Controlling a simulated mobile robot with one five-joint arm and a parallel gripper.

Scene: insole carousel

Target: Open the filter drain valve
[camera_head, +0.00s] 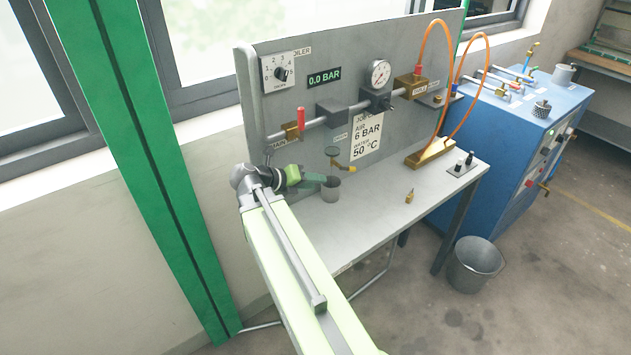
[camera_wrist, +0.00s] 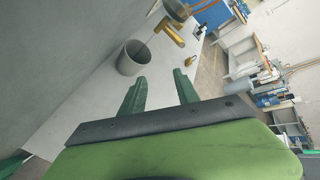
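The drain valve below the grey filter block (camera_head: 332,112) has a dark green round part (camera_head: 332,151) and a yellow-brass piece (camera_head: 346,167). In the wrist view the brass piece (camera_wrist: 170,33) and part of the round part (camera_wrist: 178,10) show near the top edge. A grey cup (camera_head: 330,190) stands on the bench below the valve; it also shows in the wrist view (camera_wrist: 131,58). My gripper (camera_wrist: 160,88) has its two green fingers apart with nothing between them. In the head view my gripper (camera_head: 318,180) is left of and below the valve, close by the cup.
The upright panel (camera_head: 250,120) carries a dial, a gauge (camera_head: 379,73), pipes and red-handled valves (camera_head: 301,119). A small brass fitting (camera_head: 409,196) lies on the bench (camera_head: 380,225). Orange hoses (camera_head: 424,40) arch at the right. A bucket (camera_head: 474,264) stands on the floor.

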